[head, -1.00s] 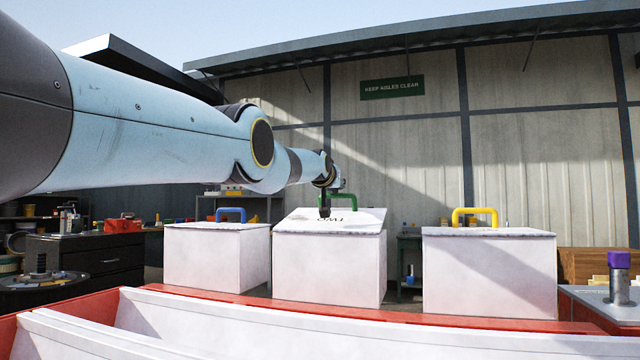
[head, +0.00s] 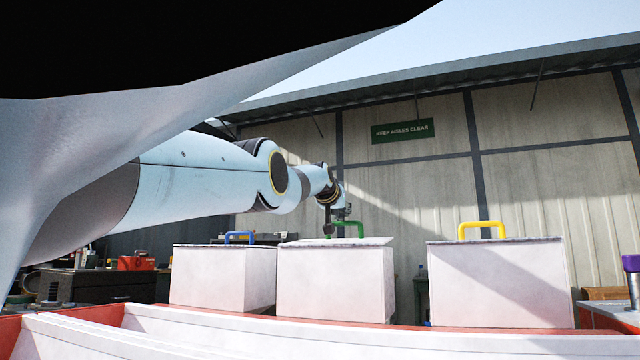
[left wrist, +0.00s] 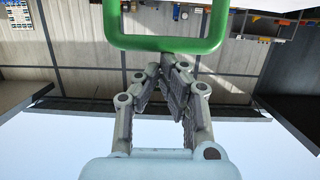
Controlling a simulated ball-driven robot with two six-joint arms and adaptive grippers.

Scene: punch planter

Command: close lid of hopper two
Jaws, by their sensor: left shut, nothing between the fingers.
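Hopper two is the middle white box (head: 335,285), and its lid (head: 340,242) carries a green handle (head: 348,226). The lid looks nearly flat, with a slight slope, and its lettering is not readable from here. My left gripper (head: 328,231) is at the lid's top, by the left side of the green handle. In the left wrist view its fingers (left wrist: 170,62) are together and empty. Their tips are close to the bar of the green handle (left wrist: 165,43); I cannot tell whether they touch. My right gripper is not in view.
A white hopper with a blue handle (head: 238,237) stands to the left, and one with a yellow handle (head: 482,229) to the right. A red-edged white trough (head: 250,335) runs in front. A large blurred shape, likely my own arm, covers the upper left.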

